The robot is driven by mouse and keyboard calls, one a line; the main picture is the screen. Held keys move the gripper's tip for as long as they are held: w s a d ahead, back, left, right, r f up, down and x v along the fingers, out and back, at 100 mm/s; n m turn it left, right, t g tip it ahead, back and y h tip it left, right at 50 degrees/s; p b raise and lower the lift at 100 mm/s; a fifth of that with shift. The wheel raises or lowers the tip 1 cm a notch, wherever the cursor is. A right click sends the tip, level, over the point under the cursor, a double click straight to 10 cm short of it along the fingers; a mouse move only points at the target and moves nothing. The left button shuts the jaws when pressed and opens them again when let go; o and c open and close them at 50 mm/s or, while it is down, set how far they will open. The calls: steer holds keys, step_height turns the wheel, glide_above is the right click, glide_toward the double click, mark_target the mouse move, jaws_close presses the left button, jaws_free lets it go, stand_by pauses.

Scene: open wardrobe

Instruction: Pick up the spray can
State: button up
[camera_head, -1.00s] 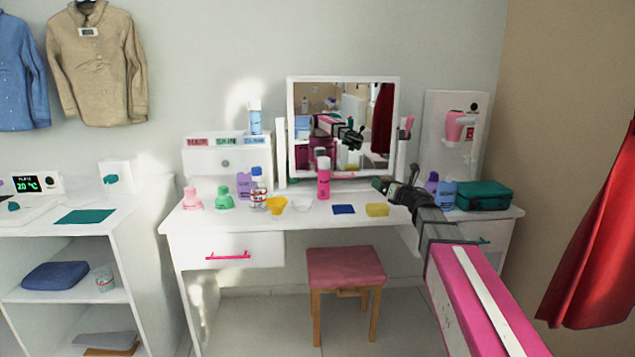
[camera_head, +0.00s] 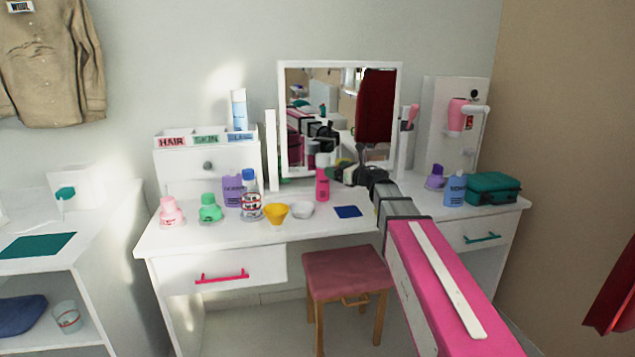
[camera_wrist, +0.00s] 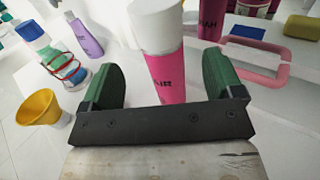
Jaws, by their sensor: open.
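The spray can appears to be the upright pink can with a white cap (camera_head: 322,180), standing on the white vanity table in front of the mirror. My gripper (camera_head: 346,172) is just to its right in the head view, low over the tabletop. In the wrist view the can (camera_wrist: 165,75) shows between the two green fingers, which are spread apart on either side of it. The fingers do not visibly press on it. The can's lower part is hidden behind the dark gripper body.
The mirror (camera_head: 310,90) is close behind. A blue bottle (camera_head: 455,190) and teal case (camera_head: 493,188) stand right. A stool (camera_head: 347,272) is below.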

mark_target(328, 183)
step_height(328, 183, down, 7)
steer(key=shift+r, duration=0.15)
steer(key=shift+x, duration=3.75)
steer(key=c, duration=1.1)
